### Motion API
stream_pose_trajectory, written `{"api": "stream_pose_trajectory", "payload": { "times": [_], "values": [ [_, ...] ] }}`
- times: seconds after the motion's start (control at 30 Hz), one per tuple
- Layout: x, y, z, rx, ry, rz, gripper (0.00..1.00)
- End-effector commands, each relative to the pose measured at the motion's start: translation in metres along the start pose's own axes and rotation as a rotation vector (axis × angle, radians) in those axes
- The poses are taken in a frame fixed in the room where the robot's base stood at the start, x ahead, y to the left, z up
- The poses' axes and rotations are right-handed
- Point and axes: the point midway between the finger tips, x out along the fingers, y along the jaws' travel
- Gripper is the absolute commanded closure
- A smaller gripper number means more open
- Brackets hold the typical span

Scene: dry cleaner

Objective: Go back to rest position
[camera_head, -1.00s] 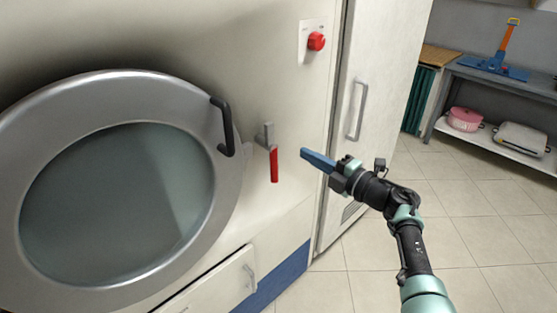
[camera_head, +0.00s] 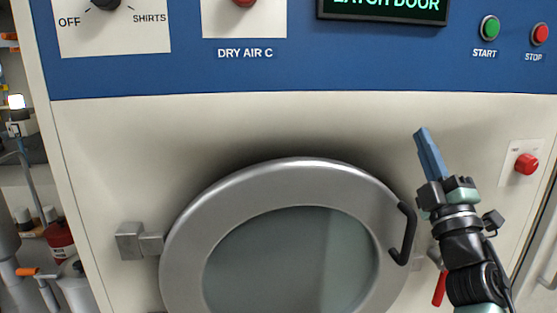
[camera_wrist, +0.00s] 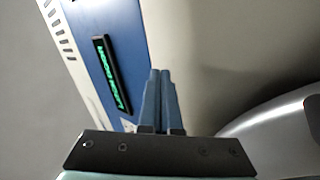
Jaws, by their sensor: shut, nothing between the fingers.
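My gripper (camera_head: 430,152) points up in front of the machine's cream front panel, right of the round door. Its blue fingers are together with nothing between them, and they also show closed in the wrist view (camera_wrist: 160,75). The round door (camera_head: 185,240) has a wide grey rim and dark glass, and it looks closed against the machine. Its black handle (camera_head: 408,232) is just left of my gripper, apart from it. A red latch lever (camera_head: 439,290) hangs down below, partly hidden by my arm.
A blue control panel (camera_head: 400,60) runs above, with a green-lit display (camera_head: 385,8), a green start button (camera_head: 489,28) and a red stop button (camera_head: 539,34). A red knob (camera_head: 527,163) is right of my gripper. Bottles and pipes stand at far left.

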Motion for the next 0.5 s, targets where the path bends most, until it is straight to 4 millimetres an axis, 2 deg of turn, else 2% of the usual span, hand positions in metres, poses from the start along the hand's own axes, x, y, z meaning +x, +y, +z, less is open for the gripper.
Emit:
{"api": "stream_pose_trajectory", "payload": {
  "times": [0.03, 0.1, 0.2, 0.37, 0.5],
  "values": [
    [0.016, 0.021, -0.037, 0.077, 0.010, 0.065, 1.00],
    [0.028, 0.046, -0.076, 0.189, 0.009, 0.138, 1.00],
    [0.034, 0.081, -0.128, 0.363, 0.010, 0.216, 1.00],
    [0.026, 0.130, -0.204, 0.667, 0.026, 0.271, 1.00],
    [0.004, 0.164, -0.267, 0.929, 0.059, 0.247, 1.00]
  ]
}}
